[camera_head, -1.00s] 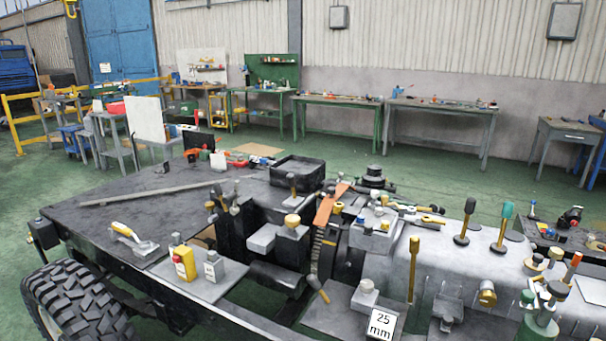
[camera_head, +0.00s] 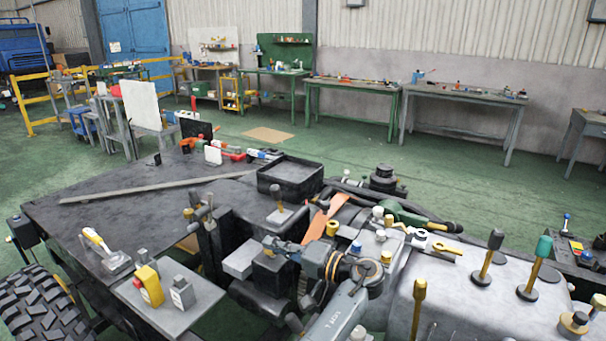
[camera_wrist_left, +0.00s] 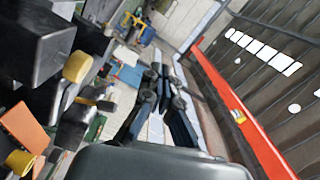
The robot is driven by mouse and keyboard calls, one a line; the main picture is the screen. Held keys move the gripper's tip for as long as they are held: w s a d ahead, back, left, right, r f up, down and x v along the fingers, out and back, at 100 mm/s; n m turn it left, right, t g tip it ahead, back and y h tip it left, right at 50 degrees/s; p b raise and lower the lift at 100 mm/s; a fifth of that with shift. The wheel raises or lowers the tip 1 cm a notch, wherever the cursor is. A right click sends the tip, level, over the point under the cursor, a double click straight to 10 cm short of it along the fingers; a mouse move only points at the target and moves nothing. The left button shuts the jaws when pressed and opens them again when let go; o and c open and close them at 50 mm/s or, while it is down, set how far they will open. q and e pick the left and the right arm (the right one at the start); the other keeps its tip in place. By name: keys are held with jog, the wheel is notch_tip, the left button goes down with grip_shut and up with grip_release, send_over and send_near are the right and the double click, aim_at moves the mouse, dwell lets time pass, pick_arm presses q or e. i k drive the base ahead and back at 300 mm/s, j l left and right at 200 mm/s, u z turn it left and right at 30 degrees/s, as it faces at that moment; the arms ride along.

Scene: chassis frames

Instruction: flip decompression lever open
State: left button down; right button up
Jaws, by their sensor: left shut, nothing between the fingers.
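My left arm enters the head view from the bottom, and its gripper (camera_head: 273,243) reaches left above a dark block (camera_head: 270,272). The gripper is shut and empty; its fingers (camera_wrist_left: 157,72) lie together in the left wrist view. A yellow knob (camera_wrist_left: 77,66) on a dark block (camera_wrist_left: 38,42) stands to the left of the fingers there, apart from them. An orange plate (camera_head: 324,216) rises behind the gripper in the head view. I cannot tell which part is the decompression lever. My right gripper is not in view.
A black tray (camera_head: 290,178) sits behind the work area on the chassis. Yellow-stemmed (camera_head: 418,306) and green-topped (camera_head: 535,266) posts stand at right.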

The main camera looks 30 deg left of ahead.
aim_at(275, 193)
jog(key=i, duration=1)
